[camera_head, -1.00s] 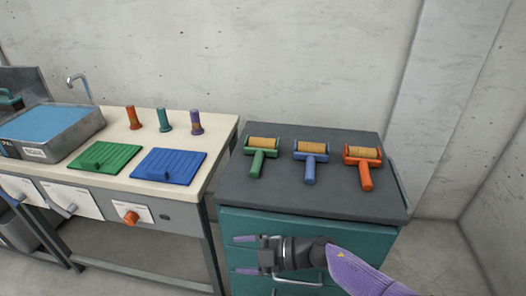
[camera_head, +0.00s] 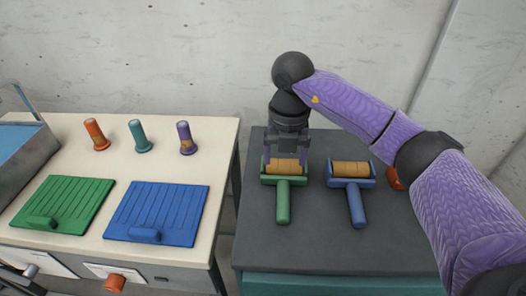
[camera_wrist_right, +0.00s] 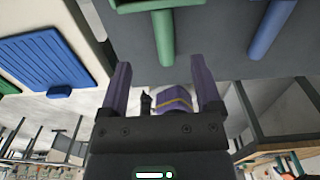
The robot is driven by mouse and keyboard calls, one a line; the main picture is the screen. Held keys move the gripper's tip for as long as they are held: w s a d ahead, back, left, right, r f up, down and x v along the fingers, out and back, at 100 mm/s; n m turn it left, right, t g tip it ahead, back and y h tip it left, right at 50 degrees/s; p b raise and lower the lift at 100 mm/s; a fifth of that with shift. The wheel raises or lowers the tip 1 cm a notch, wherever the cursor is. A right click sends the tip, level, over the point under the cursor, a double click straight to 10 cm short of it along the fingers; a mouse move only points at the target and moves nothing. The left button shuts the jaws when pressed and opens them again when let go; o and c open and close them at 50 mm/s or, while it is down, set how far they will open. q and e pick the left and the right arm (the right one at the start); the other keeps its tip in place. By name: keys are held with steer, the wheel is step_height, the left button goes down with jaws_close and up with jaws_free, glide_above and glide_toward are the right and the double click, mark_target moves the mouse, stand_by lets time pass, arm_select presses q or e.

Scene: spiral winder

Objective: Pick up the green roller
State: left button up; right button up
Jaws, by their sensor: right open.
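The green roller (camera_head: 283,196) lies on the dark grey cabinet top, with its tan cylinder at the back and its green handle toward me. My right gripper (camera_head: 288,155) points down over its cylinder end. Its two purple fingers are apart, with nothing seen held between them. I cannot tell whether they touch the roller. In the right wrist view the open fingers (camera_wrist_right: 161,66) show below the green roller's handle (camera_wrist_right: 163,38). My left gripper is not in view.
The blue roller (camera_head: 355,200) lies just right of the green one. The orange roller (camera_head: 394,179) is mostly hidden behind my right arm. On the cream table at left are a green board (camera_head: 65,203), a blue board (camera_head: 158,211) and three small upright spools.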

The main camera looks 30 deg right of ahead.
steer(key=shift+w+d, duration=0.15)
steer(key=shift+w, duration=0.3)
steer(key=b, duration=0.2)
glide_above(283, 185)
step_height(283, 185, down, 4)
steer(key=shift+f, duration=0.15)
step_height(283, 185, down, 6)
steer(key=b, duration=0.2)
steer(key=shift+s+d+r+b, duration=0.1)
steer(key=shift+r+b, duration=0.1)
steer(key=shift+b, duration=0.1)
steer(key=shift+r, duration=0.15)
steer(key=shift+c, duration=0.9)
jaws_close()
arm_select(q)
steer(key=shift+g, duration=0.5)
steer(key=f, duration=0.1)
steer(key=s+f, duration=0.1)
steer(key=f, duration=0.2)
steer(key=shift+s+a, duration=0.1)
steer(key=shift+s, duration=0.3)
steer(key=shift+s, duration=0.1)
